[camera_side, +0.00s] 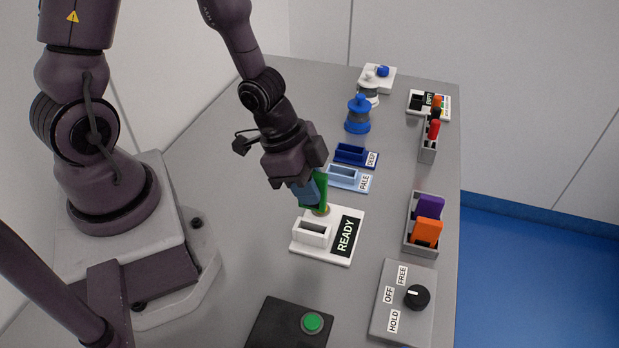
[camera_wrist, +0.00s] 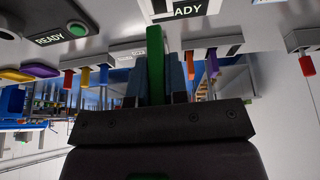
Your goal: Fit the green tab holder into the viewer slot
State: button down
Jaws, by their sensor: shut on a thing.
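My gripper (camera_side: 308,197) is shut on the green tab holder (camera_side: 322,188), which hangs upright from the jaws. In the wrist view the green holder (camera_wrist: 155,72) stands out between the blue-grey fingers. The viewer (camera_side: 301,249) is a white base with a raised white slot box (camera_side: 312,232) and a black READY panel (camera_side: 345,236). The holder is above the far edge of the base, behind the slot box and apart from the slot. A small tan round part (camera_side: 321,211) shows just under the holder; its contact with the holder cannot be told.
A dark blue DEEP holder (camera_side: 352,154) and light blue PALE holder (camera_side: 346,178) stand behind. A grey rack (camera_side: 421,240) with purple and orange tabs is at right. A HOLD/OFF/FREE dial box (camera_side: 402,310) and green-button box (camera_side: 290,325) are in front.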

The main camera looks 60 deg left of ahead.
jog(key=shift+w+a+f, duration=0.1)
jog(key=shift+f, duration=2.15)
jog(key=shift+f, duration=1.45)
jog(key=c, duration=1.1)
grip_release()
jog(key=shift+o, duration=0.2)
jog(key=shift+w+a, duration=0.1)
